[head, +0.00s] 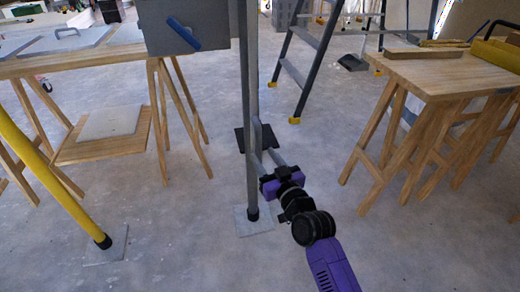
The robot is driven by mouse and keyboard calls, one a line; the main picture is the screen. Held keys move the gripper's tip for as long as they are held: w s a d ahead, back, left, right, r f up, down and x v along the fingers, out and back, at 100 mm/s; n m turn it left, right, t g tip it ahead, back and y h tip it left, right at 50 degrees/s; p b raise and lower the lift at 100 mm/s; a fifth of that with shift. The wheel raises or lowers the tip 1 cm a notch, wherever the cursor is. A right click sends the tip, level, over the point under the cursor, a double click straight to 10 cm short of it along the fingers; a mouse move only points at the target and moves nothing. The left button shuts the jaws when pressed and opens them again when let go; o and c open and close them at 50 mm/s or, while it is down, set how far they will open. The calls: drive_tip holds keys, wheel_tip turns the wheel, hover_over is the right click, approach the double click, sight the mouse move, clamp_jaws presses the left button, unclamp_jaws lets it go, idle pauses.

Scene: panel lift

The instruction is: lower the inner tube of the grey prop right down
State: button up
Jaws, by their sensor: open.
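The grey prop (252,100) stands upright in the middle of the head view, with its dark foot on a pale square plate (255,222). Its top runs out of the picture, so its full height and the upper end of the inner tube are not visible. A grey loop-shaped handle (258,130) shows on its right side. My gripper (266,159) is open, just right of the prop's lower part and around the handle's lower end in the picture. I cannot tell whether the fingers touch the prop or the handle.
A yellow prop (42,174) leans at the left on its own plate. A grey box (183,28) with a blue bar is at the upper left, near a wooden trestle table (90,60). A stepladder (300,65) stands behind and a wooden workbench (430,78) at right. Floor between is clear.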

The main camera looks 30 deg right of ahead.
drive_tip(key=shift+s+a, duration=0.1)
drive_tip(key=shift+s, duration=1.5)
drive_tip(key=s+a+g+y, duration=0.1)
drive_tip(key=s+a, duration=0.2)
drive_tip(key=s, duration=1.1)
drive_tip(key=s+a+n+g, duration=0.1)
drive_tip(key=s+a, duration=0.2)
drive_tip(key=s, duration=1.1)
drive_tip(key=s+a+g+y, duration=0.1)
drive_tip(key=s+a, duration=0.2)
drive_tip(key=s, duration=1.1)
wheel_tip(320, 180, up, 34)
drive_tip(key=p, duration=3.3)
drive_tip(key=shift+w+a+f, duration=0.15)
drive_tip(key=shift+f, duration=0.1)
